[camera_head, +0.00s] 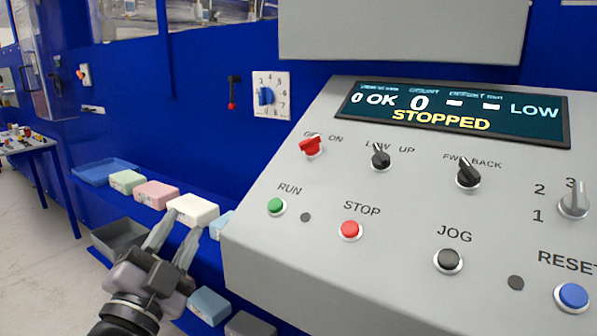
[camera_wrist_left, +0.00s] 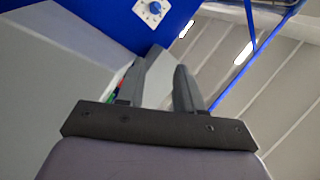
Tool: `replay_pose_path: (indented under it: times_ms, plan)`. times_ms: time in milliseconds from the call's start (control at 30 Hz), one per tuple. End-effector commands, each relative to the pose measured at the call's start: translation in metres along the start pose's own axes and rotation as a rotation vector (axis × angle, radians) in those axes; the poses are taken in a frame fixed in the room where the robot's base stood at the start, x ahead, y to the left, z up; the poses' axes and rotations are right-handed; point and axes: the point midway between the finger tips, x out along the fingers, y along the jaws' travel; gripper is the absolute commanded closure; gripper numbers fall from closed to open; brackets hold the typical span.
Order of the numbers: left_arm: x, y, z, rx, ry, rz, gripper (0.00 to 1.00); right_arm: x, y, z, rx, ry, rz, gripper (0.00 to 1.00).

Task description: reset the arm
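My left gripper (camera_head: 172,240) is at the lower left in the head view, pointing up and away. Its two fingers are apart with nothing between them. They overlap the near side of a white foam block (camera_head: 193,209) in the picture; I cannot tell whether they touch it. The left wrist view also shows the gripper's two fingers (camera_wrist_left: 158,85) spread, with the grey console and blue wall beyond. My right gripper is not in the frames.
The grey control console (camera_head: 290,245) fills the right; its display (camera_head: 455,115) reads STOPPED. Green (camera_head: 126,181) and pink (camera_head: 156,194) blocks line a blue ledge beside a blue tray (camera_head: 100,172). A dark bin (camera_head: 118,238) and more blocks (camera_head: 209,305) lie below. A dial (camera_head: 270,95) is on the wall.

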Motion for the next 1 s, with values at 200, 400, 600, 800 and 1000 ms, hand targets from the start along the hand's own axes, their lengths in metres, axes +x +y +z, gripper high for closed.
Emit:
replay_pose_path:
  times_ms: [200, 400, 600, 800, 1000]
  plan:
    - [-0.091, 0.068, 0.098, -0.298, -0.526, 0.213, 0.64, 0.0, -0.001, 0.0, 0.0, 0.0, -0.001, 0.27]
    - [-0.203, 0.121, 0.141, -0.494, -0.962, 0.412, 0.64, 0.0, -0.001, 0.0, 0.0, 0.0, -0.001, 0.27]
    - [-0.29, 0.147, 0.146, -0.6, -1.257, 0.558, 0.64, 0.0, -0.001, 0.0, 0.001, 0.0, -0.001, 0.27]
    - [-0.362, 0.157, 0.134, -0.67, -1.491, 0.684, 0.64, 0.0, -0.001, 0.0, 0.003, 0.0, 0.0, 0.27]
    - [-0.355, 0.166, 0.137, -0.696, -1.442, 0.672, 0.64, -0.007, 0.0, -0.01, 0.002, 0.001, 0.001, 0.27]
